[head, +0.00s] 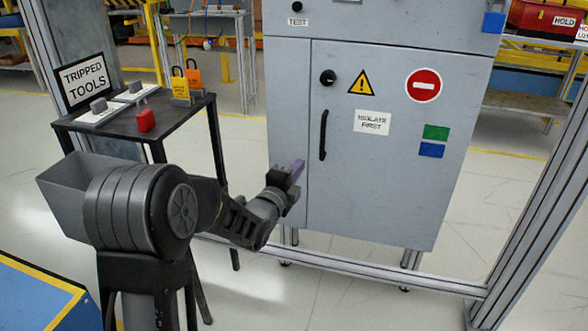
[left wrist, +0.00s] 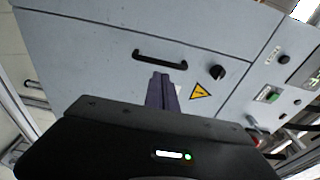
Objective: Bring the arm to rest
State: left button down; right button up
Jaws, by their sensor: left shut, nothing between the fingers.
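My left arm comes in from the left in the head view. Its gripper (head: 297,171) has purple fingers and stands in front of the grey cabinet (head: 380,205), left of the door's black handle (head: 323,135). The left gripper (left wrist: 161,92) also shows in the left wrist view, its fingers together with nothing between them. In that view the handle (left wrist: 160,58) lies beyond the fingertips, and I see no grip on it. The cabinet door looks closed. My right gripper is in neither view.
A dark side table (head: 185,118) at left holds a "TRIPPED TOOLS" sign (head: 84,79), a red block (head: 146,121) and yellow and orange lockout tags (head: 187,80). A metal frame post (head: 545,190) stands at right. A round black knob (head: 328,77) sits above the handle.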

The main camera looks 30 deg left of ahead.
pick_arm(q)
jog(key=shift+s, duration=0.85)
